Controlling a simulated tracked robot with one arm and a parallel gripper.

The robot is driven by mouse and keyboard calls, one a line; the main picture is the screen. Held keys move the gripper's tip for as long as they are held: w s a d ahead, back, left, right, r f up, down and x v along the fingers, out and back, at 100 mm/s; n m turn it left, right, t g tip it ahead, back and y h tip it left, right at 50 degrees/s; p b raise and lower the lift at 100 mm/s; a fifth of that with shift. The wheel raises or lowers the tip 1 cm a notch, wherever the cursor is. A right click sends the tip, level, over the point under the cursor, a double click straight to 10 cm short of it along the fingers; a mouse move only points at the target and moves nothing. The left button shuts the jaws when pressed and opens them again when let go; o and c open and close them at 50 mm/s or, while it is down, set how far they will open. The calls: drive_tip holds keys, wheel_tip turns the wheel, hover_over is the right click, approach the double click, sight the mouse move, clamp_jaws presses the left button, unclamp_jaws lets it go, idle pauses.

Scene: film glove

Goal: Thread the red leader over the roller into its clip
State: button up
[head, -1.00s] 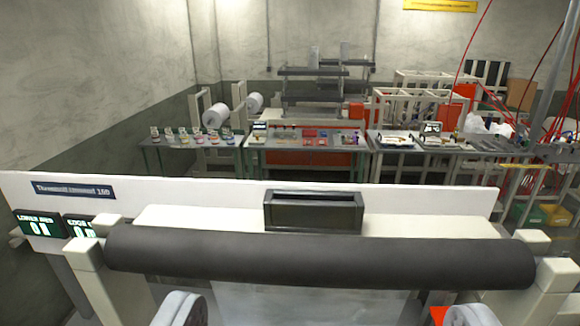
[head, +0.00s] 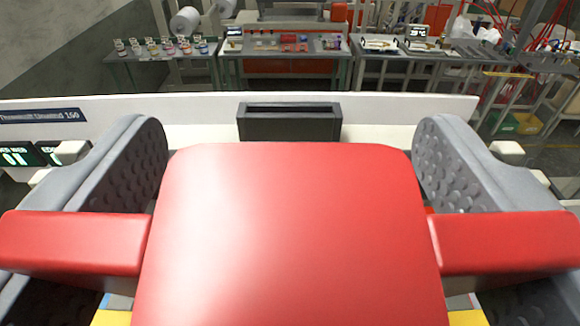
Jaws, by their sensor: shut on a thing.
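The red leader (head: 290,235) fills the lower middle of the head view, a broad glossy red block with a bar out to each side. My gripper (head: 290,180) is shut on it, with one grey dimpled finger at its left and one at its right. The clip (head: 290,124), a dark grey slotted box, sits beyond the leader's far edge on a white ledge. The leader is apart from the clip in the picture; its height above the ledge is hard to tell. The dark roller is hidden behind the leader and fingers.
A white panel (head: 400,106) runs behind the clip, with green-lit displays (head: 18,157) at the left. A pale post end (head: 508,151) shows at the right. Farther back stand tables (head: 290,58) with small items. Yellow pieces (head: 468,318) peek out at the bottom.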

drive_tip(key=w+g+p, duration=0.1)
drive_tip(key=w+p, duration=0.5)
drive_tip(key=w, duration=0.3)
drive_tip(key=w+g+p, duration=0.1)
drive_tip(key=w+p, duration=0.4)
drive_tip(key=w, duration=0.5)
drive_tip(key=shift+p, duration=0.35)
drive_tip(key=shift+w+f+g+p, duration=0.4)
drive_tip(key=shift+w+f+p, duration=0.05)
idle(0.5)
drive_tip(key=shift+f+b, duration=0.8)
drive_tip(key=shift+f, duration=0.1)
drive_tip(key=shift+f+b, duration=1.55)
drive_tip(key=shift+f, duration=0.5)
idle(0.9)
drive_tip(key=o, duration=1.1)
